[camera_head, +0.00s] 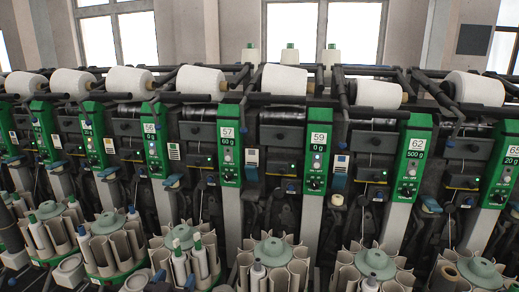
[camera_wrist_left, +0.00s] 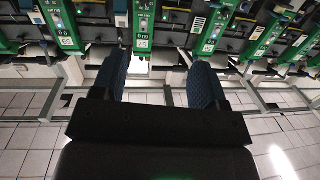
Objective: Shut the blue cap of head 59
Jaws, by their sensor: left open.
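Head 59 shows in the head view as a green panel (camera_head: 318,157) with a white number plate, right of centre. A small blue part (camera_head: 291,187) sits just left of its lower end. I cannot tell whether this is the cap, or whether it is open or shut. My left gripper (camera_wrist_left: 158,78) fills the middle of the left wrist view. Its two dark blue fingers are wide apart with nothing between them. They point toward green panels, and I see no contact. I cannot clearly make this gripper out in the head view. My right gripper is not in view.
Green panels of heads 57 (camera_head: 228,150) and 62 (camera_head: 411,158) flank head 59. White yarn cones (camera_head: 284,79) lie along the top. Round bobbin magazines (camera_head: 272,250) stand out in front below. The left wrist view shows tiled floor (camera_wrist_left: 285,130) and a grey rail.

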